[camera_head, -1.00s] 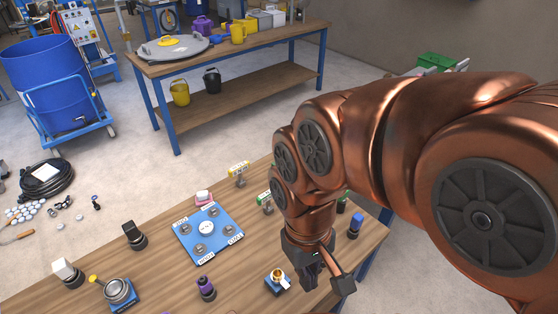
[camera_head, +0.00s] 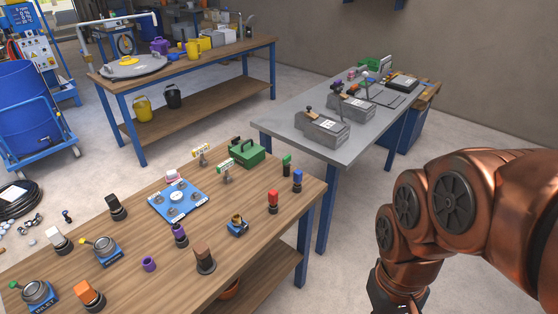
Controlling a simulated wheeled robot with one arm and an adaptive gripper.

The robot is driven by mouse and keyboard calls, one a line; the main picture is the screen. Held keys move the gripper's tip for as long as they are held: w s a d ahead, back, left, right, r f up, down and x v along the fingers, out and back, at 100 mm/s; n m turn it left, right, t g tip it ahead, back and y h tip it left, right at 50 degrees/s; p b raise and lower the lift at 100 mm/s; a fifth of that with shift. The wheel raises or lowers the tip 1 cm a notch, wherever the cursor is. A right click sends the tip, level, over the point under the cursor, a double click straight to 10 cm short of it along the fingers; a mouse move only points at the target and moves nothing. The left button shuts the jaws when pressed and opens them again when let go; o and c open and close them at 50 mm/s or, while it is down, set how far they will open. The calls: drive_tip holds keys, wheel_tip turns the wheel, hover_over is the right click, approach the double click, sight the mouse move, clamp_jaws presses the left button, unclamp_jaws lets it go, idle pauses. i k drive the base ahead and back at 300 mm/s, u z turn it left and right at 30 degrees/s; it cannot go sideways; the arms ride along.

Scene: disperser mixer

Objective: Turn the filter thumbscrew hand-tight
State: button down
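A small blue block with a brass-coloured fitting (camera_head: 237,227) stands on the wooden bench near its right front edge. It may be the filter with its thumbscrew, but it is too small to tell. My gripper (camera_head: 398,308) is at the bottom edge of the picture, right of the bench and apart from the fitting. Its fingertips are cut off, so its opening does not show.
On the wooden bench (camera_head: 130,275) stand several coloured knobs, a blue labelled plate (camera_head: 163,212) and a green box (camera_head: 247,153). A grey table (camera_head: 352,150) with two grey boxes stands behind. Open floor lies beneath my arm at right.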

sight(235, 142)
drive_tip(key=z, duration=0.45)
drive_tip(key=i, duration=1.2)
drive_tip(key=u, duration=0.9)
drive_tip(key=i, duration=0.5)
drive_tip(key=z, duration=1.2)
drive_tip(key=k, duration=0.85)
drive_tip(key=u, duration=1.3)
